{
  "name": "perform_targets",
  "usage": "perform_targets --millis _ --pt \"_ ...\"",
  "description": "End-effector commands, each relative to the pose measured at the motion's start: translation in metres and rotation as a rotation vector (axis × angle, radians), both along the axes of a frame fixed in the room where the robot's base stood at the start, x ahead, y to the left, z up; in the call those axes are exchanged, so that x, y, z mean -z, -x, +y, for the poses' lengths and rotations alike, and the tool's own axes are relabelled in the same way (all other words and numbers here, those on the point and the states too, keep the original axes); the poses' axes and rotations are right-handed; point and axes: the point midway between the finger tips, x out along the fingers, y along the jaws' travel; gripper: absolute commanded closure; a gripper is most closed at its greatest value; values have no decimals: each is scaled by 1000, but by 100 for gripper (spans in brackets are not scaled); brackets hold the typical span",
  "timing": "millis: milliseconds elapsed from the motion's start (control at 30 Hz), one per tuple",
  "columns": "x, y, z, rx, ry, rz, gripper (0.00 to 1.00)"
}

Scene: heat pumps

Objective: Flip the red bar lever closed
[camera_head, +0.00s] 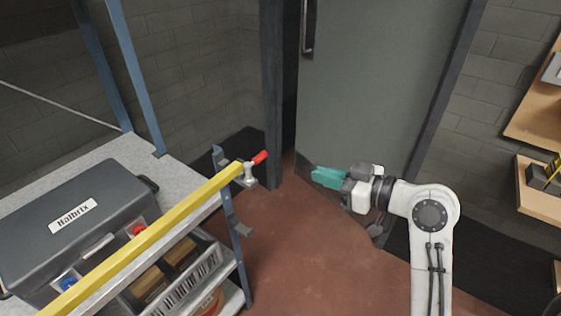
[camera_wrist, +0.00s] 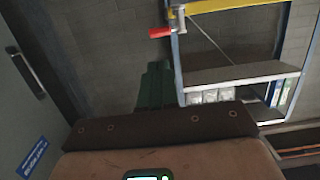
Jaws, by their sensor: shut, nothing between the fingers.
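The red lever (camera_head: 259,158) sits at the right end of the yellow bar (camera_head: 150,240) that runs along the shelf's front. A small metal fitting joins them. The lever sticks out to the right, tilted slightly up, past the blue post. My gripper (camera_head: 314,176) has teal fingers, which are shut and empty. They point left towards the lever, with a clear gap between. In the wrist view the red lever (camera_wrist: 160,32) shows at the top, above the dark green fingertips (camera_wrist: 156,66), and the yellow bar (camera_wrist: 215,5) runs off to the right.
A grey case (camera_head: 75,222) stands on the metal shelf (camera_head: 185,192). A grey door (camera_head: 375,90) is behind my gripper. Wooden shelves (camera_head: 539,190) stand at the right. Red floor (camera_head: 300,265) lies clear between.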

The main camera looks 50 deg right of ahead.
Motion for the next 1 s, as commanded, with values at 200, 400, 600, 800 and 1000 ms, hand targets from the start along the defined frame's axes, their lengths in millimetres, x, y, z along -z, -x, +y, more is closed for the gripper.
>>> perform_targets --millis 200,400,600,800,1000 --pt "7 -12 1 -4 1 -1 100" --pt "10 -39 2 -6 -1 0 100" --pt "14 -78 4 -6 -2 2 100" --pt "21 -112 4 -4 -3 3 100" --pt "26 -132 5 -3 -2 1 100"
